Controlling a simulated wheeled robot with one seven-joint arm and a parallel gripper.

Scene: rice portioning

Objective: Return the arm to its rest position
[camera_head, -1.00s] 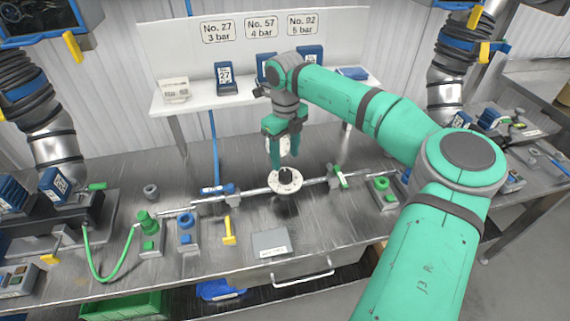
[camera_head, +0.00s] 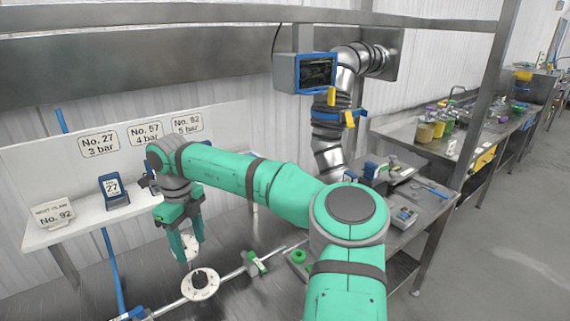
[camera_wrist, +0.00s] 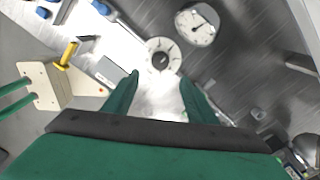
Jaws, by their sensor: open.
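My gripper (camera_head: 185,240) hangs at the end of my green arm in the head view, fingers pointing down. It is above the metal bench, near the round white dial (camera_head: 200,284) on the pipe. In the wrist view my two green fingers (camera_wrist: 157,85) are spread apart, with nothing held between them. Beyond the fingertips lie a white disc with a dark centre (camera_wrist: 162,58) and a round gauge (camera_wrist: 197,24).
A silver ducted arm (camera_head: 330,130) hangs at the back. A second bench (camera_head: 440,150) stands right, beside clear floor (camera_head: 490,240).

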